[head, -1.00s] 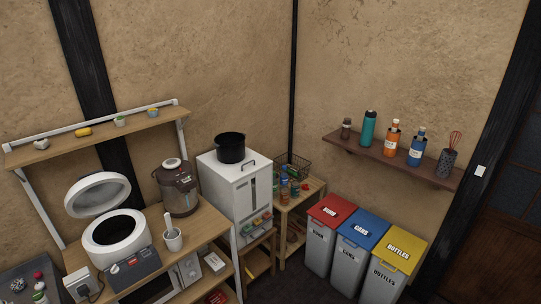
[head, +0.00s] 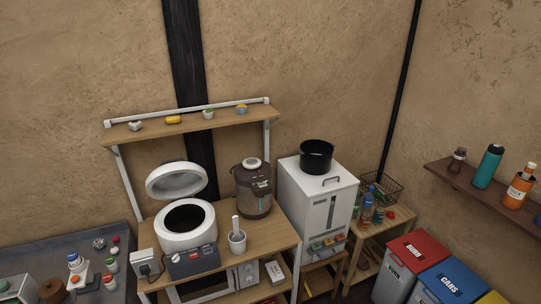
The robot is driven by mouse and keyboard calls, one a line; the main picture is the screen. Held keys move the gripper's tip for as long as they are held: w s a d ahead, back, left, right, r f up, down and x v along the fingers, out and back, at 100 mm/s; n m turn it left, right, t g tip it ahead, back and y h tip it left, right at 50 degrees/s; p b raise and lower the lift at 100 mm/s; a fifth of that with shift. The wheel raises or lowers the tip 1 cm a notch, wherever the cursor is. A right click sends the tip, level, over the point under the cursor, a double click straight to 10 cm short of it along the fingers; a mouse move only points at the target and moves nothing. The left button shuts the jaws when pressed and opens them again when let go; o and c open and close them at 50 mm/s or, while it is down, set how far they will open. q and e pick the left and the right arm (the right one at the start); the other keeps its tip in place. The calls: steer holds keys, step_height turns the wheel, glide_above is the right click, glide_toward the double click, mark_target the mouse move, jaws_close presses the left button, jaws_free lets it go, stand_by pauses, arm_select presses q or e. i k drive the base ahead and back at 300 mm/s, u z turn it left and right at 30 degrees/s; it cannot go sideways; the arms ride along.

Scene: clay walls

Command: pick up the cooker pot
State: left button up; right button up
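A black round pot (head: 316,157) with an open top stands upright on the white cabinet-like dispenser (head: 302,197), right of centre in the head view. A white rice cooker (head: 186,240) stands on the wooden shelf unit to the left, with its lid (head: 176,181) raised. The inside of the cooker looks dark, and I cannot tell whether a pot sits in it. Neither of my grippers is in view.
A brown hot-water pot (head: 252,190) and a white cup with a handle-like stick (head: 237,240) stand between cooker and dispenser. A wire basket (head: 381,187) is right of the dispenser. Bins (head: 418,250) stand at lower right. A small-item shelf (head: 190,124) hangs above.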

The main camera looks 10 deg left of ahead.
mark_target(316, 156)
steer(key=u, duration=0.2)
steer(key=i, duration=1.3)
steer(key=z, duration=0.75)
